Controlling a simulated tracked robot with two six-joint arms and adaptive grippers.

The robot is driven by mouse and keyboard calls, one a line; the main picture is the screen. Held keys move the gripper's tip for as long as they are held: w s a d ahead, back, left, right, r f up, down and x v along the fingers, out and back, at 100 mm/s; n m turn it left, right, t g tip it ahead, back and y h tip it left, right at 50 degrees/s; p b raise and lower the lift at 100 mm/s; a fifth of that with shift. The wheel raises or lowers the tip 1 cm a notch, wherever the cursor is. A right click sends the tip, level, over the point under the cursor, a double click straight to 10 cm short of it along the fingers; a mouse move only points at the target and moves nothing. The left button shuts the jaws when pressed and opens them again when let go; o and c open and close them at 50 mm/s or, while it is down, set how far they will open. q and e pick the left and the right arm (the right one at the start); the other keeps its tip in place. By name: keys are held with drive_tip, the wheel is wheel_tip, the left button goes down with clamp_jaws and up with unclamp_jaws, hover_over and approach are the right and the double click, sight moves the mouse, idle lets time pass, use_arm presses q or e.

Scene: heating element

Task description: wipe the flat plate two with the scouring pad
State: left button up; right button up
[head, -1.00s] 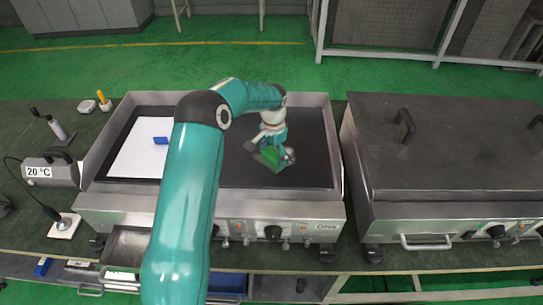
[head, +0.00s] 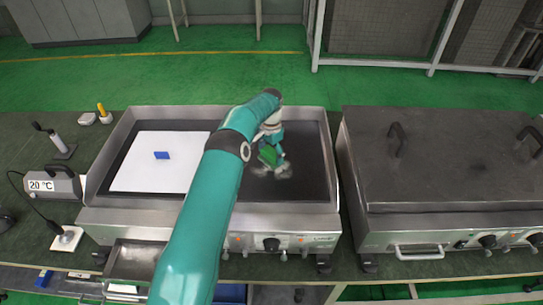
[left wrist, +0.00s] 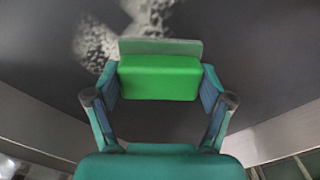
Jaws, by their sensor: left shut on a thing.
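My left gripper (head: 270,148) is shut on the green scouring pad (head: 268,158), over the right part of the dark flat plate (head: 305,165) of the left griddle. The left wrist view shows the pad (left wrist: 160,78) between the two fingers (left wrist: 160,88), with a greyish-green layer along its far edge. The pad is at or close to the plate; contact cannot be told. A pale speckled smear (head: 283,172) lies on the plate beside the pad; it also shows in the left wrist view (left wrist: 95,42). My right gripper is not in view.
A white sheet (head: 140,175) with a blue block (head: 161,155) covers much of the plate's left part. Raised metal walls (head: 333,160) edge the plate. A second griddle with a closed dark lid (head: 440,165) stands right. A 20 °C device (head: 52,185) stands left.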

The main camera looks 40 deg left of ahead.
sight(278, 179)
use_arm(q)
drive_tip(key=shift+w+f, duration=0.1)
drive_tip(key=shift+w, duration=0.05)
drive_tip(key=shift+w+d, duration=0.8)
drive_tip(key=shift+d, duration=0.1)
drive_tip(key=shift+s+d+b, duration=0.85)
drive_tip(key=shift+s, duration=0.2)
drive_tip(key=shift+s+d+b, duration=0.4)
drive_tip(key=shift+s+d, duration=0.1)
drive_tip(key=shift+s, duration=0.15)
drive_tip(key=shift+s+d+b, duration=0.8)
drive_tip(key=shift+s+b, duration=0.1)
drive_tip(key=shift+b, duration=0.05)
drive_tip(key=shift+s+d+b, duration=0.45)
drive_tip(key=shift+s+d, duration=0.1)
drive_tip(key=shift+s, duration=0.15)
drive_tip(key=shift+r+p, duration=2)
drive_tip(key=shift+r, duration=1.05)
